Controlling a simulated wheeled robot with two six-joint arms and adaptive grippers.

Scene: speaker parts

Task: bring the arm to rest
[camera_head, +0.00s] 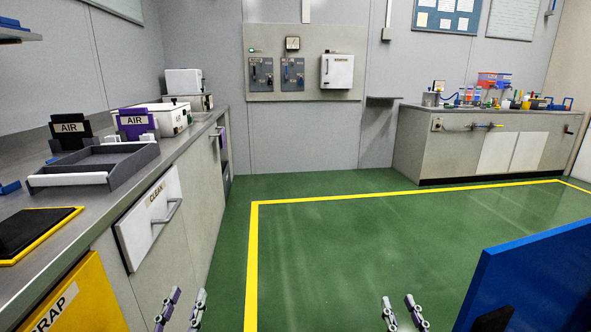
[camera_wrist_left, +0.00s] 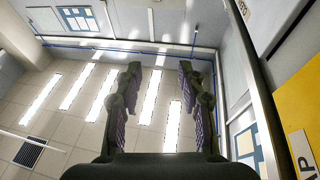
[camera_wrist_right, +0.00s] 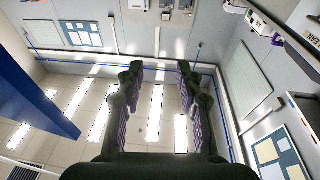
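My left gripper (camera_head: 182,309) shows at the bottom of the head view, in front of the counter's lower cabinets. Its fingers stand apart with nothing between them, as the left wrist view (camera_wrist_left: 160,85) also shows. My right gripper (camera_head: 404,312) is at the bottom right of the head view, over the green floor. Its fingers are also apart and empty in the right wrist view (camera_wrist_right: 159,85). Both grippers touch nothing that I can see. Only the fingertips show in the head view; the arms are out of frame.
The left counter carries a grey tray (camera_head: 122,169) and AIR-labelled holders (camera_head: 70,131). A CLEAN drawer front (camera_head: 150,217) and a yellow SCRAP bin (camera_head: 72,297) are below. A blue panel (camera_head: 535,280) stands at right. The green floor (camera_head: 400,235) between is clear.

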